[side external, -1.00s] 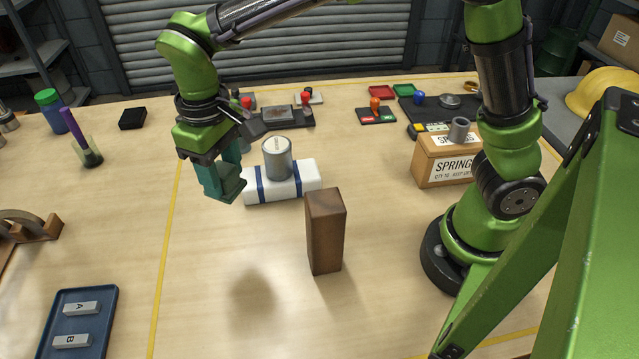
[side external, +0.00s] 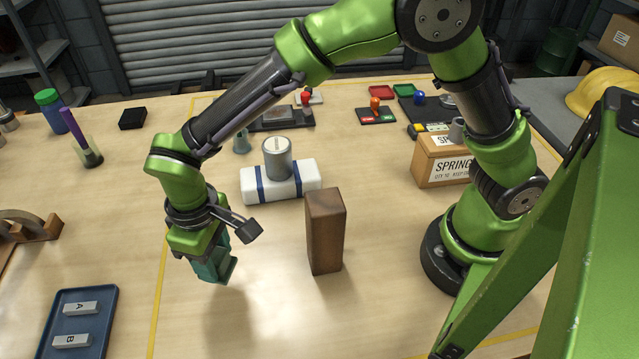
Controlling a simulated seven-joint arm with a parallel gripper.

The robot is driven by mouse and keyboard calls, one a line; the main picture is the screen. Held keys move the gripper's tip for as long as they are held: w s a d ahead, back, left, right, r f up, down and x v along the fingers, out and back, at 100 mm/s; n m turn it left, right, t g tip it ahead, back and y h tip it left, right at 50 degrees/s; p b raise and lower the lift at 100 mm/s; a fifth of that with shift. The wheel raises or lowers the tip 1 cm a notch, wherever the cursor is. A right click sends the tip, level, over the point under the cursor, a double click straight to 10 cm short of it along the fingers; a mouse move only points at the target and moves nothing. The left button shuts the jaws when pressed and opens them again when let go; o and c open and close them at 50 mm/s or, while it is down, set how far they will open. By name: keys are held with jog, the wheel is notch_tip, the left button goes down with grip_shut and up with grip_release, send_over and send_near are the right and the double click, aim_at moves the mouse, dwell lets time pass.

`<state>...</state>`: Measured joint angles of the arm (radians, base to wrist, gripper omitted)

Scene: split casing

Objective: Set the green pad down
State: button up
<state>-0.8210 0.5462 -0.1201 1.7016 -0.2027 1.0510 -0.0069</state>
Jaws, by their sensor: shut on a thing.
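My gripper (side external: 210,262) is at the left-centre of the table in the side external view, pointing down. It is shut on a dark green piece, the green pad (side external: 217,272), held low between the fingers. The pad's outline is hard to tell from the teal fingers. The pad seems to be a little above the bare wood; a soft shadow lies on the table just below and to its right. I cannot tell the exact gap. The wrist hides part of the grip.
A brown upright block (side external: 325,232) stands to the right of my gripper. Behind are a white block with blue bands (side external: 300,180) and a grey cylinder (side external: 277,158) on it. A blue tray (side external: 108,295) lies at front left. The table front is clear.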

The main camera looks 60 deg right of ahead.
aim_at(220, 273)
jog(key=shift+f, duration=2.45)
jog(key=shift+f, duration=0.1)
jog(key=o, duration=1.1)
